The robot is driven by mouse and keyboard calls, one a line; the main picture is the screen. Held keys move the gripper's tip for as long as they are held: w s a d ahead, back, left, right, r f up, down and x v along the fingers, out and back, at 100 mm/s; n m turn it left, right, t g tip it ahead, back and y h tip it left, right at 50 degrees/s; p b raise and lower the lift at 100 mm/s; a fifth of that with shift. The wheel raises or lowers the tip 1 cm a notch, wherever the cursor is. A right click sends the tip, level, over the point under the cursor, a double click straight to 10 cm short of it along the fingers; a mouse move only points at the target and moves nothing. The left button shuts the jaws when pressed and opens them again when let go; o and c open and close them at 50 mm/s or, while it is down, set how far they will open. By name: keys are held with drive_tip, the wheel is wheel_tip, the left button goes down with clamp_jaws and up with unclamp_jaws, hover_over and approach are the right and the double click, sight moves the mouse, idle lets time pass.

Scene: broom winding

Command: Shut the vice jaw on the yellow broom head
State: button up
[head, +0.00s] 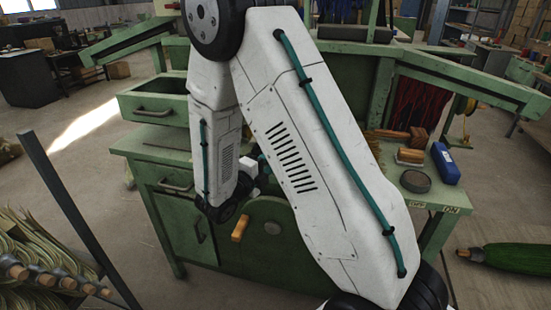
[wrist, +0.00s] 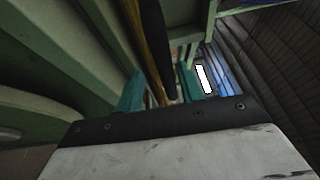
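In the head view my white arm covers the middle of the green workbench (head: 140,143). My gripper (head: 262,165) is mostly hidden behind the arm, near the bench front. In the wrist view its two teal fingers (wrist: 160,88) stand apart. A dark bar (wrist: 153,45) runs between them, with a yellow-brown strip (wrist: 131,22) along its left side. I cannot tell whether either finger touches the bar. The vice jaw and yellow broom head cannot be made out clearly. A wooden handle (head: 240,228) sticks out by a rounded green plate (head: 272,215) on the bench front.
Wooden brushes (head: 410,156), a round dark tin (head: 415,181) and a blue box (head: 445,163) stand on the bench's right end. An open drawer (head: 152,110) juts out left. A rack of straw bundles (head: 40,255) stands front left; a green broom (head: 510,258) lies right.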

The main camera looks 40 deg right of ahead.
drive_tip(key=v, duration=0.5)
drive_tip(key=shift+s+a+f, duration=0.1)
drive_tip(key=shift+s+a, duration=0.05)
drive_tip(key=shift+a, duration=0.15)
drive_tip(key=shift+x, duration=3.9)
